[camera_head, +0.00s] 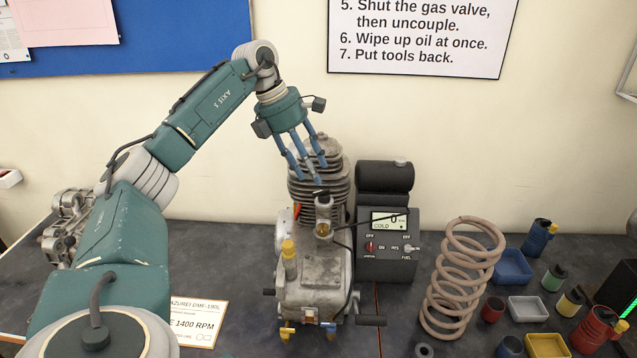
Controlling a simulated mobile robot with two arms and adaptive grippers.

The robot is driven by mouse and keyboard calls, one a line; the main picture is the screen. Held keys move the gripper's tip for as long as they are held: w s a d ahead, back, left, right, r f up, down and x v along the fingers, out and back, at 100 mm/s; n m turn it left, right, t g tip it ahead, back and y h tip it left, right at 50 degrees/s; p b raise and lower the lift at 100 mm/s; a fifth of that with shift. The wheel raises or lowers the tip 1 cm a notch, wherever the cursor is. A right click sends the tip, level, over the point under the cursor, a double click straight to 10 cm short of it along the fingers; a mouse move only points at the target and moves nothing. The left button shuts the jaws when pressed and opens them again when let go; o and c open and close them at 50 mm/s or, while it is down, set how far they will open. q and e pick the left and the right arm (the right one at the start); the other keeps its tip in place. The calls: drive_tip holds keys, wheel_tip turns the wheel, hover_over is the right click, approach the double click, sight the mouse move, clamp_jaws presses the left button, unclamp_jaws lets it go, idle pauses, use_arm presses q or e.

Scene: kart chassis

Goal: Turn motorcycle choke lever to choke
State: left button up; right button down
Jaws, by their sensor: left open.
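The motorcycle engine (313,280) stands upright on the dark bench, with a finned cylinder (336,187) on top. A carburetor with a brass-coloured part (323,230) sits on its front. A small orange-red lever (297,211) shows at the carburetor's left; I cannot tell whether it is the choke lever or which way it is set. My left gripper (307,177) comes down from above with its blue fingers spread, empty, in front of the cylinder and above the carburetor. I cannot tell whether a fingertip touches the engine. My right gripper is out of view.
A control box (389,254) reading COLD, with a red knob, stands right of the engine. A cable runs from it to the carburetor. A tall coil spring (459,275), bins (513,266) and several small cans fill the right side. A 1400 RPM card (198,325) lies front left.

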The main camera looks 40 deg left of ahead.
use_arm(q)
drive_tip(key=v, duration=0.5)
drive_tip(key=shift+r, duration=0.15)
idle(0.4)
